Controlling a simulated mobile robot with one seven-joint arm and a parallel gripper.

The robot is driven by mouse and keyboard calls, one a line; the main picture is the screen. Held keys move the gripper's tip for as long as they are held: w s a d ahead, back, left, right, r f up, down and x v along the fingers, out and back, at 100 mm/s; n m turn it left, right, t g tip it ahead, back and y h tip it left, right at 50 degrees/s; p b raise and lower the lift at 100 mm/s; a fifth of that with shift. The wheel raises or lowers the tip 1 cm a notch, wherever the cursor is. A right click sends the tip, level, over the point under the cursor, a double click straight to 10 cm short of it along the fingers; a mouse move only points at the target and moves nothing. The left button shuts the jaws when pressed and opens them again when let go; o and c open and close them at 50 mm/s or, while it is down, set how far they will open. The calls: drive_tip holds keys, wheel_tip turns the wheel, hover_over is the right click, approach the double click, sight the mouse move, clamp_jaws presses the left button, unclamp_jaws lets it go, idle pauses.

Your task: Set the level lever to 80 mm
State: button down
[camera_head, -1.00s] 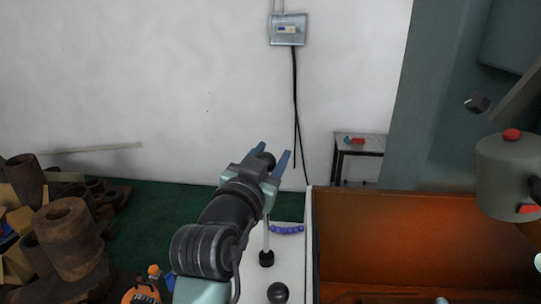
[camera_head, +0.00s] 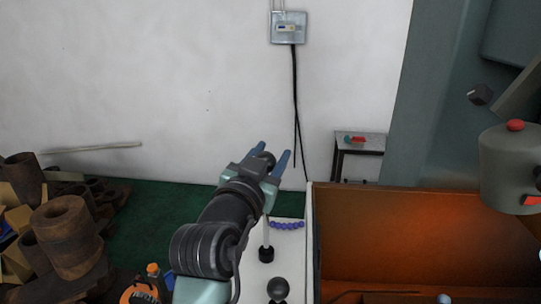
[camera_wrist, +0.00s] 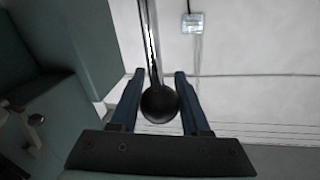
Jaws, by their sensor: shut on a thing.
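The level lever is a thin metal rod that rises from a black base (camera_head: 266,254) on a white surface. Its black ball knob (camera_wrist: 159,104) shows between the blue fingers in the wrist view, with the bright rod (camera_wrist: 150,45) running up from it in that picture. My gripper (camera_head: 272,160) is shut on this knob; in the head view it stands at the top of the rod, and my wrist hides part of the rod. No millimetre scale can be read in either view.
A second black ball knob (camera_head: 278,289) stands nearer on the white surface. Purple beads (camera_head: 287,225) lie behind the rod. An orange-brown tray (camera_head: 420,225) is to the right, beside a grey machine column (camera_head: 425,110). Rusty cylinders (camera_head: 68,235) are piled at left.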

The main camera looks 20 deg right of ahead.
wheel_tip(320, 180, down, 7)
drive_tip(key=b, duration=0.6)
drive_tip(key=shift+r, duration=0.15)
drive_tip(key=shift+c, duration=1.9)
unclamp_jaws()
drive_tip(key=shift+s, duration=0.1)
drive_tip(key=b+v, duration=0.5)
drive_tip(key=v, duration=0.7)
drive_tip(key=shift+s+a, duration=0.25)
drive_tip(key=shift+s, duration=0.05)
